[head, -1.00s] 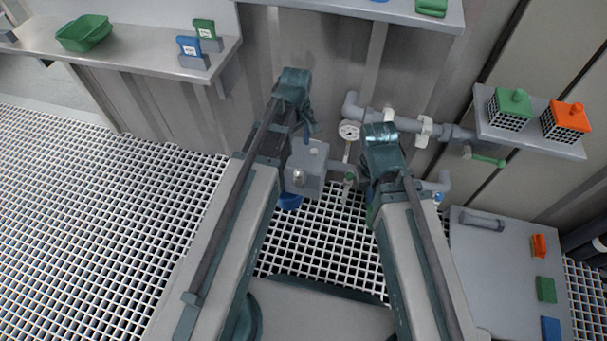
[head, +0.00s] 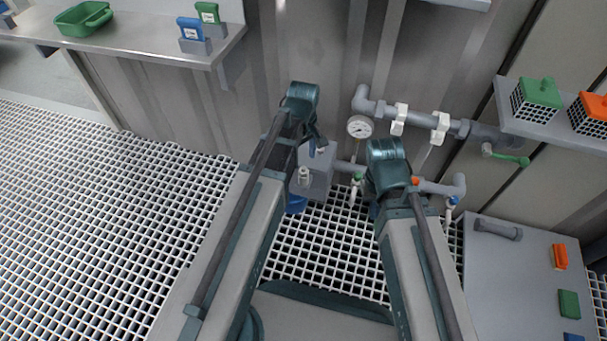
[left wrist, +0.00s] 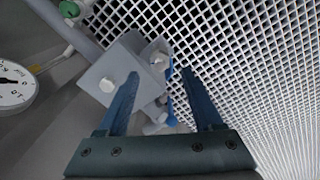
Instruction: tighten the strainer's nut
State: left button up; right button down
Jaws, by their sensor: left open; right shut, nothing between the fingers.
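The strainer appears to be the grey box-shaped body (head: 317,178) in the pipework low by the wall. A pale nut-like fitting (head: 304,175) sits on its near side. In the left wrist view the grey body (left wrist: 113,66) shows a round pale boss on one face and a pale fitting (left wrist: 157,58) on another. My left gripper (left wrist: 160,76) is open, its blue fingers reaching toward this body. One finger overlaps the body in the picture; contact cannot be told. Nothing is held. My right arm hides its own gripper in the head view.
A pressure gauge (head: 360,127) and small valves stand right of the grey body. A grey cabinet (head: 510,265) stands at right. Shelves with a green tray (head: 84,18) and vessels line the wall. The grating at left is clear.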

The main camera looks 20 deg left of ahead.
aim_at(304, 170)
pick_arm(q)
notch_tip(304, 170, down, 6)
jog(key=b, duration=0.4)
jog(key=shift+r, duration=0.2)
jog(key=shift+r, duration=0.1)
jog(key=shift+c, duration=0.3)
grip_shut()
